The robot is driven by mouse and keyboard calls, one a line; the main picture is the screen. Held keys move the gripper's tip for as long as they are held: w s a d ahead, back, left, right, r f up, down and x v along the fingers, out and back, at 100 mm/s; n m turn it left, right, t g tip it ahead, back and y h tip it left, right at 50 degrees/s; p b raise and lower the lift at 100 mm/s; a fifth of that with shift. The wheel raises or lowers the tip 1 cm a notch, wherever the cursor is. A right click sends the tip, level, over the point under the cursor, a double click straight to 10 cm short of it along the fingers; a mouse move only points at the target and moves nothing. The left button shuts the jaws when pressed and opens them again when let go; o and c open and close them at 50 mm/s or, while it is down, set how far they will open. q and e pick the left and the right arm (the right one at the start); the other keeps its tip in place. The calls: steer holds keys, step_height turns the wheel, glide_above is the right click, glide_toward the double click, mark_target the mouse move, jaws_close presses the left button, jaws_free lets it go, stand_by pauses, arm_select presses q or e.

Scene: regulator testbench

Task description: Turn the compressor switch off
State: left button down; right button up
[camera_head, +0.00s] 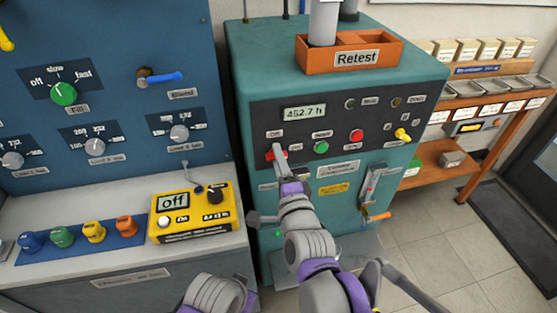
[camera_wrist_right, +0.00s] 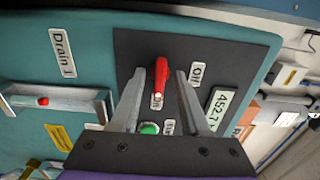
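The compressor (camera_head: 240,90) is a teal cabinet with a dark control panel and a display reading about 452.7 h. Its red lever switch (camera_head: 270,155) is at the panel's left side, partly covered by my right gripper (camera_head: 280,152). In the right wrist view the red lever (camera_wrist_right: 161,73) stands between the two spread fingers of the right gripper (camera_wrist_right: 160,82), with a visible gap on each side. My left gripper does not show.
A green button (camera_head: 321,147), a red button (camera_head: 356,136) and a yellow knob (camera_head: 402,135) are right of the switch. An orange "Retest" tray (camera_head: 312,58) sits on top. A yellow "off" meter (camera_head: 190,233) stands on the left bench. A wooden shelf (camera_head: 450,158) is at right.

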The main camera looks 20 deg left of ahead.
jaws_close()
steer(key=shift+n, duration=0.4)
steer(key=shift+n+p, duration=4.15)
steer(key=shift+n, duration=4.35)
steer(key=shift+o, duration=0.4)
jaws_free()
